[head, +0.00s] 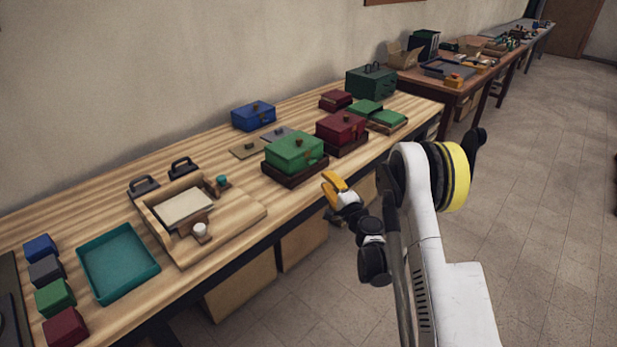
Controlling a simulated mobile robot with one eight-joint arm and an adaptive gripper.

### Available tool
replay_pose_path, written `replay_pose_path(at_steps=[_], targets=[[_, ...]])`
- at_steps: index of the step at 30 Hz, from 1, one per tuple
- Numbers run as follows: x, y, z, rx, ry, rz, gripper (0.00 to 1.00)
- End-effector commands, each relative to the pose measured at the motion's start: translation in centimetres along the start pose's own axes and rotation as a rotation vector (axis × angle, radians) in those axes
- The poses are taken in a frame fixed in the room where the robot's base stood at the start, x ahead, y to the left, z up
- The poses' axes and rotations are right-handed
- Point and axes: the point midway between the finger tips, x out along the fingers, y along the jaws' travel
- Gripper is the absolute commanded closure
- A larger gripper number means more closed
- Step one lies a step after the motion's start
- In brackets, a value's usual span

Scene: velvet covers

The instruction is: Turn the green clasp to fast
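A green box (290,155) with a dark knob on its lid sits on a dark brown base near the front edge of the wooden bench. A small brass-coloured clasp (312,153) shows on its front; its turn position is too small to tell. My gripper (328,183), with orange-yellow fingers, is in front of the bench edge, just right of and lower in the picture than the green box. It appears apart from the box. I cannot tell whether the fingers are open or shut, and nothing shows held in them.
A dark red box (340,127) stands close right of the green box. Behind are a blue box (253,116) and flat plates (248,149). A wooden fixture (240,213) and a teal tray (118,287) lie left. A larger dark green case (371,82) stands further back.

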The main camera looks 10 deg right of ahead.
Motion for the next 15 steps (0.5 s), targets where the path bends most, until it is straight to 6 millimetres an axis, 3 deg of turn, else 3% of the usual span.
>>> replay_pose_path(at_steps=[5, 15], targets=[[1.9, 0.3, 0.0, 0.004, 0.001, -0.002, 0.78], [8.5, 0.4, 0.0, 0.003, 0.001, -0.001, 0.78]])
